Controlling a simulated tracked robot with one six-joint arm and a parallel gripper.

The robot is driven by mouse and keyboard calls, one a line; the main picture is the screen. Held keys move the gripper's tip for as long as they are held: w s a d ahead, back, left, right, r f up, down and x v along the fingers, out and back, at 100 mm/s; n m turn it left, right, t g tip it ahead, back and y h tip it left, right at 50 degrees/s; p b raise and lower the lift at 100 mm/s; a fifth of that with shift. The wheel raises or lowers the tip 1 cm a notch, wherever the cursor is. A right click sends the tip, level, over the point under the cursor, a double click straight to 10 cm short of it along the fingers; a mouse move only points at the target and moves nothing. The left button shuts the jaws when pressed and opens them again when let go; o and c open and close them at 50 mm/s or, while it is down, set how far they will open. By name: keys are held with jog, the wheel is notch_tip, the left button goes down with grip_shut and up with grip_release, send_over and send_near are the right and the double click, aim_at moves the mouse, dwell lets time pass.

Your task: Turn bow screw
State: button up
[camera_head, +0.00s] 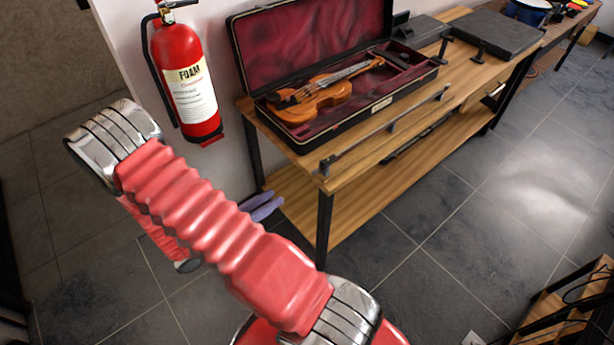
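A violin (318,97) lies in an open black case (345,122) with dark red lining on the wooden table (345,172). A long thin dark stick (390,128) runs along the table's front edge, with a block at its near left end. It may be the bow, but I cannot make out a screw on it. Two pale purple prongs (265,206) show past my red arm, left of the table's front leg. They look like my gripper's fingers, apart from the stick and violin. The rest of the gripper is hidden behind my arm, and its opening is unclear.
A red foam extinguisher (186,82) hangs on the wall left of the table. Flat black cases (497,36) lie at the table's far end. The table has a lower shelf (350,215). A wooden stand (565,300) is at bottom right. The tiled floor before the table is clear.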

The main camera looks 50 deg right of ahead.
aim_at(315, 172)
jog(key=x, duration=1.4)
dwell(0.4)
jog(key=shift+a, duration=0.15)
jog(key=shift+c, duration=0.5)
grip_shut()
